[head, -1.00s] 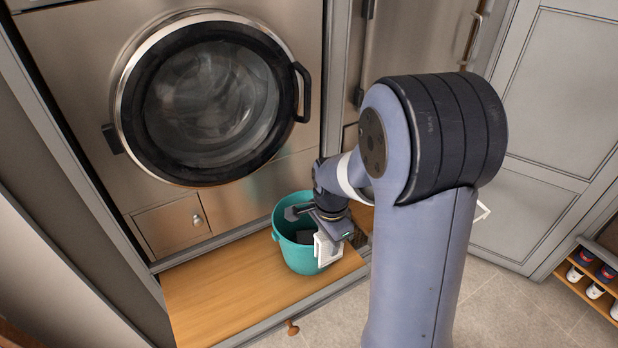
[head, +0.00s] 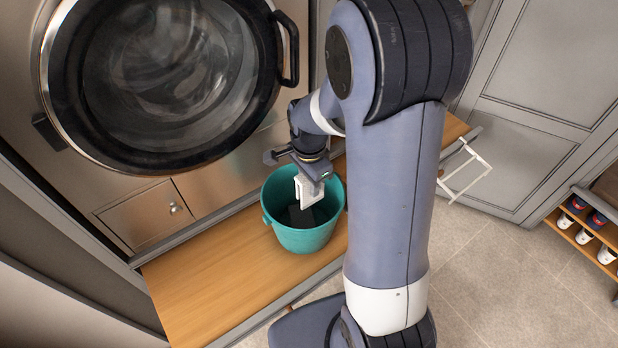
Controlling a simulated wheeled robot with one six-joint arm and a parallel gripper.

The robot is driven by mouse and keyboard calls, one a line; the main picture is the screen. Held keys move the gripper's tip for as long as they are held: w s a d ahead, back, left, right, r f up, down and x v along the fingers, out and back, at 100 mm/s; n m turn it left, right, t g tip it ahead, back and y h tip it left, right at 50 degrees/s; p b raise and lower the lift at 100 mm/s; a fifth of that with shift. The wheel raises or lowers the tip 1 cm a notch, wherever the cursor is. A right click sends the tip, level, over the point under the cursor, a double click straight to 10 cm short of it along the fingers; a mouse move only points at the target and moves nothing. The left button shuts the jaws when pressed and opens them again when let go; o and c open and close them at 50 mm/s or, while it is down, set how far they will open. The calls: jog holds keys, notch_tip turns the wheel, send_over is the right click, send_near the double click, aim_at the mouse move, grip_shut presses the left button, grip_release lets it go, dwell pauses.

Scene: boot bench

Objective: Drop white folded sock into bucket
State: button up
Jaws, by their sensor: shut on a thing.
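The teal bucket (head: 302,239) stands upright on the wooden bench (head: 215,265), below the washing machine door. My gripper (head: 312,176) points down over the bucket's opening. It is shut on the white folded sock (head: 309,192), which hangs below the fingers as a pale, flat bundle. The sock appears over or just inside the bucket mouth; its exact height against the rim is hard to tell. A dark item (head: 298,217) shows in the bucket under the sock. Part of the far rim is hidden by my gripper and the sock.
The washing machine (head: 165,75) with its round door and black handle rises behind the bench. A white wire frame (head: 465,170) is right of my arm. A shoe rack (head: 590,235) with several shoes stands at the far right. Bench space left of the bucket is clear.

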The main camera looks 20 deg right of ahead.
notch_tip(320, 180, down, 3)
jog(key=shift+r+b, duration=0.1)
jog(key=shift+b, duration=0.65)
jog(key=o, duration=1)
notch_tip(320, 180, up, 11)
jog(key=shift+f+b, duration=0.1)
jog(key=shift+b, duration=0.3)
jog(key=shift+f, duration=0.1)
